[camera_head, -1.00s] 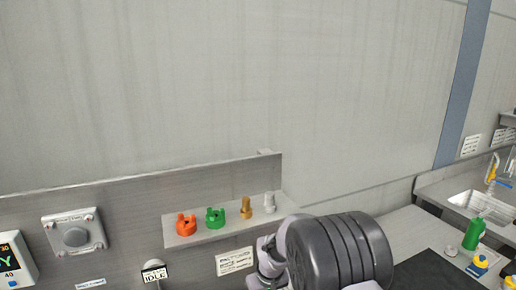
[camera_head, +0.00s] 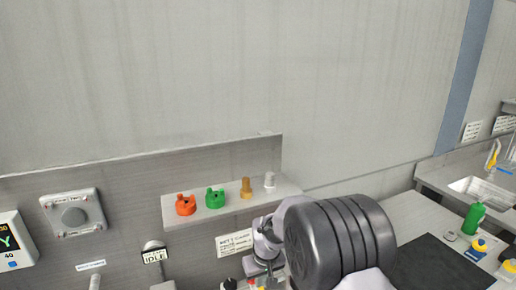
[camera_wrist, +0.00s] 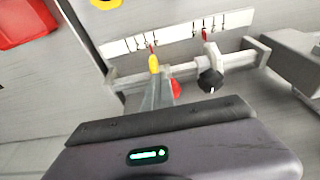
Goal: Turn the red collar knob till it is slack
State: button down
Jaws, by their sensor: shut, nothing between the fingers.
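A red knob (camera_wrist: 175,88) shows in the wrist view, just right of my gripper (camera_wrist: 158,82) and partly hidden behind it. My gripper is shut and empty, its narrow grey fingers reaching toward a metal rail (camera_wrist: 185,70). I cannot tell whether the fingers touch the red knob. A yellow part (camera_wrist: 154,64) is just beyond the fingertips, and a black knob (camera_wrist: 210,80) hangs from the rail to the right. In the head view, small black, red and yellow parts show at the bottom edge; my arm hides most of that area.
A shelf (camera_head: 230,208) holds an orange, a green, a brass and a pale fitting. White scale strips (camera_wrist: 135,42) with red pointers lie behind the rail. A red object (camera_wrist: 25,22) is at the wrist view's upper left. An IDLE sign (camera_head: 155,256) stands on the left.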

jog(key=shift+w+r, duration=0.1)
jog(key=shift+r, duration=0.1)
jog(key=p+v, duration=0.1)
jog(key=v, duration=0.1)
jog(key=p+v, duration=0.2)
jog(key=v, duration=0.1)
jog(key=shift+w+a+r, duration=0.2)
jog(key=shift+w+r, duration=0.1)
jog(key=shift+r, duration=0.1)
jog(key=shift+p, duration=0.35)
